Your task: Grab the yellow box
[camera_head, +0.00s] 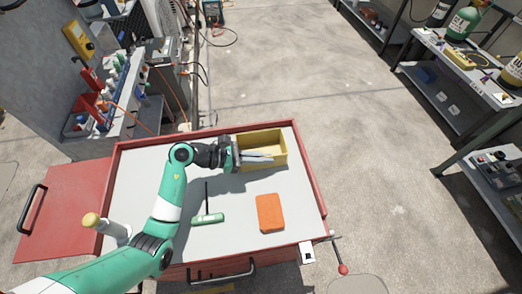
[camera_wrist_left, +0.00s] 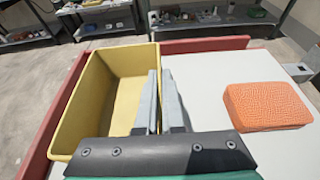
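The yellow box (camera_head: 280,140) is an open-topped rectangular bin at the far right corner of the red cart's light top (camera_head: 140,170). It fills much of the left half of the left wrist view (camera_wrist_left: 75,110). My left gripper (camera_head: 272,157) reaches over the box from the left, its grey fingers along the near long wall. In the left wrist view the fingers (camera_wrist_left: 163,80) are close together at that wall, one on the box's inner side and one on its outer side. The fingers hide part of the wall. My right gripper is not in view.
An orange block (camera_head: 270,212) and a green-headed brush-like tool (camera_head: 208,218) lie on the cart top nearer the front. A red rim edges the cart. A cluttered shelf (camera_head: 125,90) stands at the left, and a workbench (camera_head: 450,65) at the right.

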